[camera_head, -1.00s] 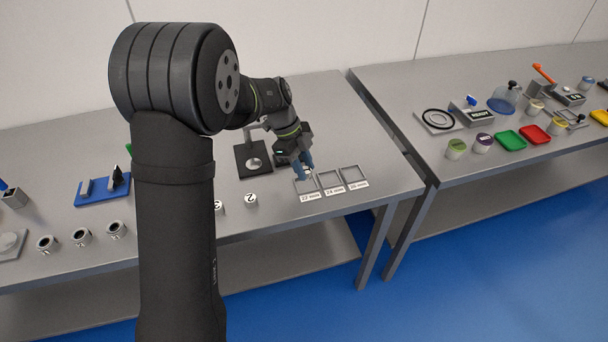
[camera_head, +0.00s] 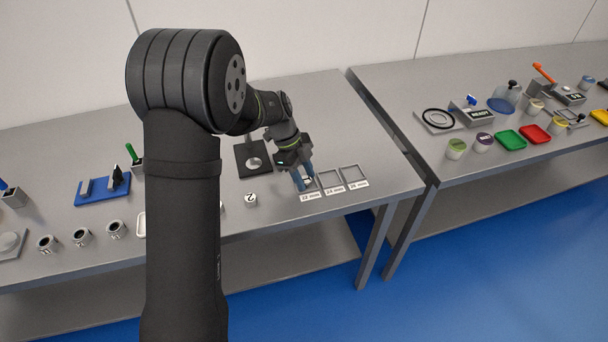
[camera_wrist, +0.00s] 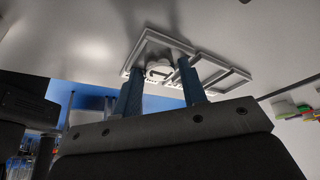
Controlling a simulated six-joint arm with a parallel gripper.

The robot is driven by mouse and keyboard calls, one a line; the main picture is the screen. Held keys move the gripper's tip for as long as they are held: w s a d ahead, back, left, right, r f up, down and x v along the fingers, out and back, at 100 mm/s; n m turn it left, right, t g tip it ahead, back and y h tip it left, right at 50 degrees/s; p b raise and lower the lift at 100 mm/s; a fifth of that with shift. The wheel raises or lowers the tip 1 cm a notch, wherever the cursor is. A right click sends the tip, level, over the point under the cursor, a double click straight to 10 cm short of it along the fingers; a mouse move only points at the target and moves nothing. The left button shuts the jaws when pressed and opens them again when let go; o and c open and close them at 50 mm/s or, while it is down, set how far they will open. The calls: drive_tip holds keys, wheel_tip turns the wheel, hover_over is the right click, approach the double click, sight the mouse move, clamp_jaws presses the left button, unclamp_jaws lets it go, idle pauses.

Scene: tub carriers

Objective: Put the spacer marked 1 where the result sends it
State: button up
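My gripper (camera_head: 302,184) is at the left tray, labelled 22 mm (camera_head: 311,197). Its two blue fingers stand apart in the wrist view (camera_wrist: 160,72). A pale round spacer (camera_wrist: 157,69) lies in the tray between the fingertips, with what looks like a gap to each finger. It shows as a small pale patch beside the fingers in the head view (camera_head: 308,181). Its mark is not legible. Two more trays, labelled 24 mm (camera_head: 335,191) and about 26 mm (camera_head: 359,184), sit to the right. A spacer marked 2 (camera_head: 250,199) stands on the bench left of the trays.
A dark stand (camera_head: 253,160) is behind the gripper. A blue fixture (camera_head: 102,190) and several grey ring-like parts (camera_head: 82,237) are on the left. My arm hides part of the bench. A second bench (camera_head: 470,90) with jars and coloured trays stands right, across a gap.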

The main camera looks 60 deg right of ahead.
sight(311, 181)
drive_tip(key=v, duration=1.2)
drive_tip(key=shift+s, duration=0.1)
drive_tip(key=x, duration=1.2)
drive_tip(key=shift+r, duration=1.85)
drive_tip(key=shift+f, duration=0.1)
